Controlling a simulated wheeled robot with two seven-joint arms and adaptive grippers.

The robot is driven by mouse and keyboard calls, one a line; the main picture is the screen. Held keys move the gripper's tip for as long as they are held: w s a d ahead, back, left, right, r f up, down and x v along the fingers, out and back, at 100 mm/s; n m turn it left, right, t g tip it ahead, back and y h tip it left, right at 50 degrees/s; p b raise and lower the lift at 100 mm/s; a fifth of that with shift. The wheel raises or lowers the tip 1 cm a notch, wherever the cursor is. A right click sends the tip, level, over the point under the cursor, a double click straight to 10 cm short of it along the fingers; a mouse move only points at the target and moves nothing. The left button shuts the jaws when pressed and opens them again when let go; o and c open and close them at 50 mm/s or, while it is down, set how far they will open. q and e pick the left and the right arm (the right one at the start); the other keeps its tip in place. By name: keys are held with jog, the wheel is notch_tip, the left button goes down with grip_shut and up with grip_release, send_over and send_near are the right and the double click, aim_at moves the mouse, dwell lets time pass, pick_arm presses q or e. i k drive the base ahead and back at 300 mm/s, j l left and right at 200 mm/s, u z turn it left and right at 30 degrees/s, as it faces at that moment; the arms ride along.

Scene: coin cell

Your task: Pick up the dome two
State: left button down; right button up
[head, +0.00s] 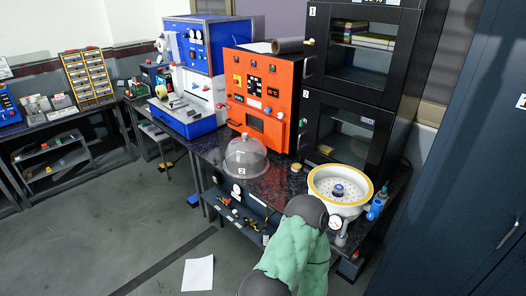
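The dome two (245,158) is a clear dome with a knob on top and a white label "2" on its front. It rests on the dark speckled bench (275,190), in front of the orange machine. One arm of mine, in a green sleeve, comes in from the bottom, right of and nearer than the dome. Its gripper cannot be made out. My other gripper is not in view, and nothing is touching the dome.
A white bowl (319,195) with a yellow rim and a gauge stands on the bench to the right. The orange machine (262,100) and black cabinets (346,100) stand behind. A dark blue cabinet (460,170) is at right. The floor at left is mostly open, with a paper sheet (198,273).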

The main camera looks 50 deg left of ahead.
aim_at(245, 156)
jog(key=u, duration=1.85)
